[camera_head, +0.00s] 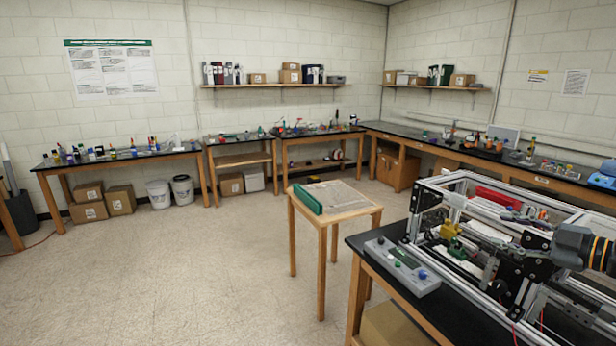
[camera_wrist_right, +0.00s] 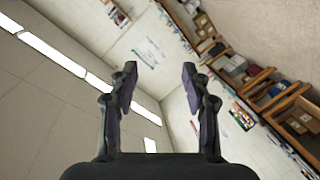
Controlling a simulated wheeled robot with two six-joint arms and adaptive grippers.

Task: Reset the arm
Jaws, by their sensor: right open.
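My right arm comes in from the right edge of the head view, in front of the extrusion frame. Its black right gripper (camera_head: 524,264) overlaps the dark parts of the frame there, so its outline is hard to separate. In the right wrist view the gripper (camera_wrist_right: 160,82) is open, with two dark fingers apart and nothing between them. That view is tilted and shows ceiling, wall and shelves behind the fingers. My left gripper is not in view.
The silver extrusion frame (camera_head: 424,200) stands on a black-topped bench at the right, beside a grey control box (camera_head: 402,268). A small wooden table (camera_head: 352,207) with a green-edged item stands mid-room. Benches line the walls; the floor (camera_head: 190,275) at left is clear.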

